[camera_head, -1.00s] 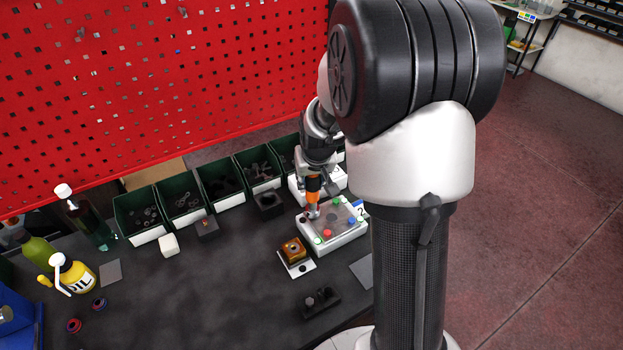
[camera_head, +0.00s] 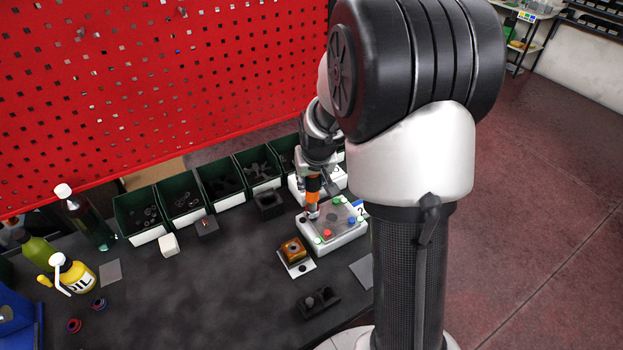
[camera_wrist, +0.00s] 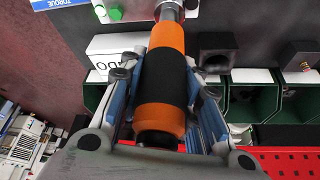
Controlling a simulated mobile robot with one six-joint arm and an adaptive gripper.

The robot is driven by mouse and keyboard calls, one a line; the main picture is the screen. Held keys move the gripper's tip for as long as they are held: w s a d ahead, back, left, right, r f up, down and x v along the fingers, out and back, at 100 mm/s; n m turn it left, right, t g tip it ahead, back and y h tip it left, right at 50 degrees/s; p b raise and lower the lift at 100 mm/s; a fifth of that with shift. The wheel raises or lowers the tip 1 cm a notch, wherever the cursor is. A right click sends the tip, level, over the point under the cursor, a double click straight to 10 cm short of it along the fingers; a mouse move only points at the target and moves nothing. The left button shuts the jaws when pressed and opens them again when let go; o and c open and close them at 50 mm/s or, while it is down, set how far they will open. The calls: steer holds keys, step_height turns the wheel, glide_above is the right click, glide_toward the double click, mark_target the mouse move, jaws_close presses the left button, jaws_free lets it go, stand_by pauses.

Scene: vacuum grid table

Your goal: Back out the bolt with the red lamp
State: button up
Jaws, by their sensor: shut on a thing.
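My gripper (camera_wrist: 165,95) is shut on an orange and black power driver (camera_wrist: 165,60). In the head view the driver (camera_head: 313,188) stands roughly upright, its lower end at the left back part of a white fixture box (camera_head: 345,241) with a grey top plate. A red lamp (camera_head: 327,232) is at the front of the plate, a little apart from the driver's tip in the picture. Green (camera_head: 337,200) and blue (camera_head: 352,220) lamps show too. The wrist view shows a green lamp (camera_wrist: 115,13) beside the driver's metal nose. The bolt under the tip is hidden.
Dark green bins (camera_head: 181,201) line the back below a red perforated panel (camera_head: 150,90). An orange block on a white base (camera_head: 296,256) and a black holder (camera_head: 318,302) stand in front of the fixture. A yellow oil bottle (camera_head: 75,276) is at left. The middle table is clear.

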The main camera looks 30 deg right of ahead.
steer(key=shift+s, duration=0.2)
steer(key=shift+w+r+p, duration=0.3)
steer(key=shift+r+p, duration=0.5)
steer(key=shift+r, duration=0.05)
steer(key=shift+r+p, duration=0.8)
steer(key=shift+r, duration=0.55)
